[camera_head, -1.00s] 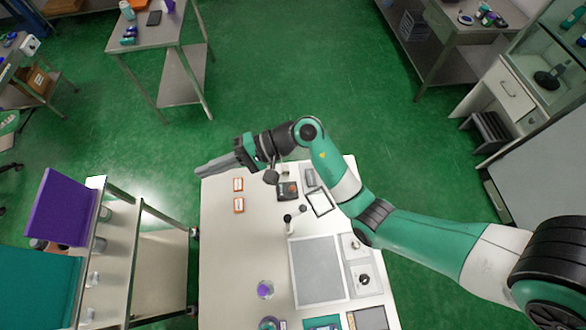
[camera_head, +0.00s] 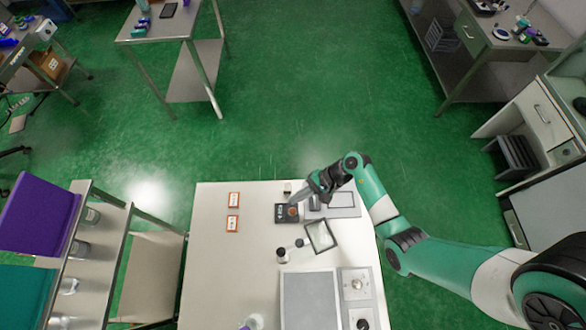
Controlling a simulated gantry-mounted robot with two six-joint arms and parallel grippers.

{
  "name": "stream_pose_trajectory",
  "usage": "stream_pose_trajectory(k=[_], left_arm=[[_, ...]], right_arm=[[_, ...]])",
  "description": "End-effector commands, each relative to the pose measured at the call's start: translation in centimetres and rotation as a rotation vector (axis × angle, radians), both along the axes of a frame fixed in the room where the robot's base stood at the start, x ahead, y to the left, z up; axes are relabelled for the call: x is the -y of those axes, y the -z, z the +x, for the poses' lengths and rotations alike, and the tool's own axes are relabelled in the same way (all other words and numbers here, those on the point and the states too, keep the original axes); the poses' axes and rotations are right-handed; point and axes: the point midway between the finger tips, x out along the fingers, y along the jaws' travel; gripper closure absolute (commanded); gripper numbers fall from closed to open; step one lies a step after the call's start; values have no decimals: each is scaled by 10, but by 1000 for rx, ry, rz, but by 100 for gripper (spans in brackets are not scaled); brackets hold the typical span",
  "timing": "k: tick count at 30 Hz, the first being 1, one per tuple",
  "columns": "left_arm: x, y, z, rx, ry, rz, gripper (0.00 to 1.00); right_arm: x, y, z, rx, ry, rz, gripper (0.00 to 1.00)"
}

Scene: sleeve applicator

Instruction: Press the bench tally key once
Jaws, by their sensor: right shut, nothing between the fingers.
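The bench tally key looks to be a small black box (camera_head: 281,214) with a round orange-brown button (camera_head: 293,211), near the far edge of the white bench. My right gripper (camera_head: 293,202) is shut and empty. Its fingers point down and left, with the tips at the button in the picture. I cannot tell whether the tips touch it or hover just above. The gripper hides a little of the box's upper right. My left gripper is not in view.
On the white bench (camera_head: 212,270), two orange-and-white labels (camera_head: 234,199) lie left of the box. A tilted dark frame (camera_head: 320,236), small bottles (camera_head: 282,256) and a grey mat (camera_head: 309,299) lie nearer. A shelf cart (camera_head: 128,262) stands left. The bench's left part is mostly clear.

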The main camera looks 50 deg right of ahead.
Motion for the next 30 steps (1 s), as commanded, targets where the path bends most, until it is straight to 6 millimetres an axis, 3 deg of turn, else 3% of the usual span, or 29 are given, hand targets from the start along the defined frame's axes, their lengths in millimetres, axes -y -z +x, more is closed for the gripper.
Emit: stream_pose_trajectory(k=[11, 30], left_arm=[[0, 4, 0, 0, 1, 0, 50], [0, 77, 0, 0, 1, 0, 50]], right_arm=[[0, 4, 1, 2, -1, -1, 100], [0, 84, 1, 3, -1, -1, 100]])
